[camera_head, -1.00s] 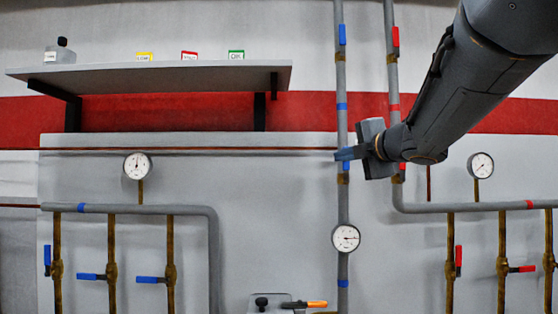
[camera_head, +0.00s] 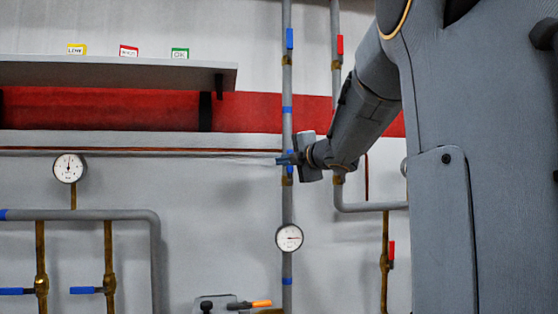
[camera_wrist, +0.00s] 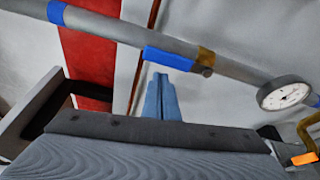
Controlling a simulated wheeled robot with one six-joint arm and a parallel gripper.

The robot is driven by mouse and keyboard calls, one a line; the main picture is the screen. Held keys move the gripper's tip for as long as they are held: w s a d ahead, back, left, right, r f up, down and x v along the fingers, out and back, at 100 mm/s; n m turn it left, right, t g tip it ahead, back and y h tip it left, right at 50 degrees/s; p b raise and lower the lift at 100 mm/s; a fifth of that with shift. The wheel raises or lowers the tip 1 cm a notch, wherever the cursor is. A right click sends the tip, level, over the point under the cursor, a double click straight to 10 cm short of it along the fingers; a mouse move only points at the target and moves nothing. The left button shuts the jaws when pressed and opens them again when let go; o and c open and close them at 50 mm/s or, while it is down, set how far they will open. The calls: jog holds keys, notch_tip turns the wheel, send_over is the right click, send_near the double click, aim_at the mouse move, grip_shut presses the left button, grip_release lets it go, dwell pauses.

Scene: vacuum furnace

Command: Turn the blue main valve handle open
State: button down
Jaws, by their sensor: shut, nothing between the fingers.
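A blue valve handle (camera_wrist: 168,58) lies along the grey vertical pipe beside its brass valve body (camera_wrist: 206,58) in the wrist view. My gripper (camera_wrist: 160,80) is shut and empty, its two blue-grey fingers together, with the tips just beside the handle; I cannot tell whether they touch it. In the head view my gripper (camera_head: 281,159) is at the same pipe (camera_head: 287,210), above a round gauge (camera_head: 289,237), and mostly hides this handle. Another blue handle (camera_head: 289,38) stands along the pipe higher up.
A red-handled valve pipe (camera_head: 336,20) runs close on the right. A shelf (camera_head: 120,75) with small label cards juts out at upper left. Blue-handled branch valves (camera_head: 86,290) and a gauge (camera_head: 69,168) are at lower left. An orange-handled item (camera_head: 261,303) shows at the bottom.

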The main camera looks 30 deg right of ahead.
jog(key=shift+s+d+r+m+t, duration=0.1)
jog(key=shift+d+m+t, duration=0.1)
jog(key=shift+d+m, duration=0.3)
jog(key=shift+s+d+r+m+t, duration=0.1)
jog(key=shift+d+m+t, duration=0.1)
jog(key=shift+m, duration=0.5)
jog(key=shift+a, duration=0.1)
